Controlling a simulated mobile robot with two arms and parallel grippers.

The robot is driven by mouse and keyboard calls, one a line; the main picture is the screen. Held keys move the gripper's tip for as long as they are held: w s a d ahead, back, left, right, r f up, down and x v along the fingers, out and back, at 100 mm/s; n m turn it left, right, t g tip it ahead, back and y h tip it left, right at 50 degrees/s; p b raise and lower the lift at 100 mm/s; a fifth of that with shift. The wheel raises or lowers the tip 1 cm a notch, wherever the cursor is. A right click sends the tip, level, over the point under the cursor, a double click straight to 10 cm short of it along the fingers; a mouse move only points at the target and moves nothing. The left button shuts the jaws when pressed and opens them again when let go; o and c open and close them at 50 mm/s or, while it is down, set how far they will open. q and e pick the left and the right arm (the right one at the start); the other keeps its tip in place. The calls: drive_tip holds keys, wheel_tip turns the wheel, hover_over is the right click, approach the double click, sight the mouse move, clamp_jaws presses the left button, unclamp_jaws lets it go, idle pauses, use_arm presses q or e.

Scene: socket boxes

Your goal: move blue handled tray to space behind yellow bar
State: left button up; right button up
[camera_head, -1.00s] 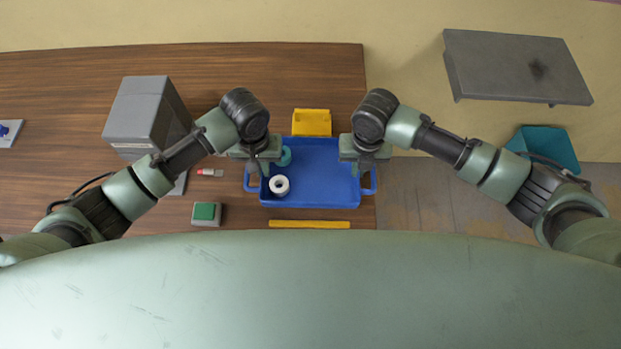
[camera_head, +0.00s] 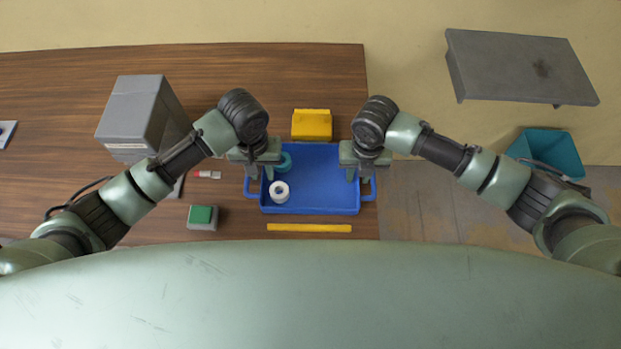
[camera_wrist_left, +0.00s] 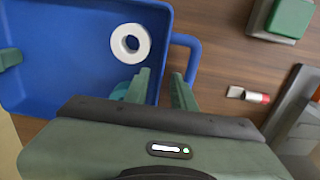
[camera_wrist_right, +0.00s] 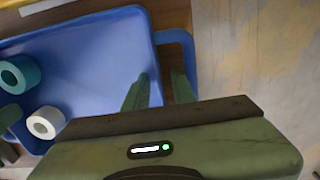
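The blue handled tray (camera_head: 325,175) lies on the wooden table, on the far side of the thin yellow bar (camera_head: 310,228). A white ring (camera_head: 279,191) and a teal ring (camera_head: 283,161) are inside its left part. My left gripper (camera_head: 258,172) is at the tray's left side. In the left wrist view its fingers (camera_wrist_left: 161,80) stand apart, one inside the tray wall and one within the handle loop. My right gripper (camera_head: 360,172) is at the right side. In the right wrist view its fingers (camera_wrist_right: 158,85) also stand apart, astride the wall by the handle.
A yellow bin (camera_head: 312,125) stands close behind the tray. A grey box (camera_head: 135,115), a red and white small item (camera_head: 207,175) and a green-topped block (camera_head: 202,216) are to the left. The table ends just right of the tray. A teal bin (camera_head: 548,150) is far right.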

drive_tip(key=shift+r, duration=0.2)
use_arm(q)
wheel_tip(320, 180, up, 10)
drive_tip(key=shift+r, duration=0.2)
use_arm(e)
wheel_tip(320, 180, up, 12)
drive_tip(key=shift+f, duration=0.2)
use_arm(q)
drive_tip(key=shift+s, duration=0.1)
idle(0.4)
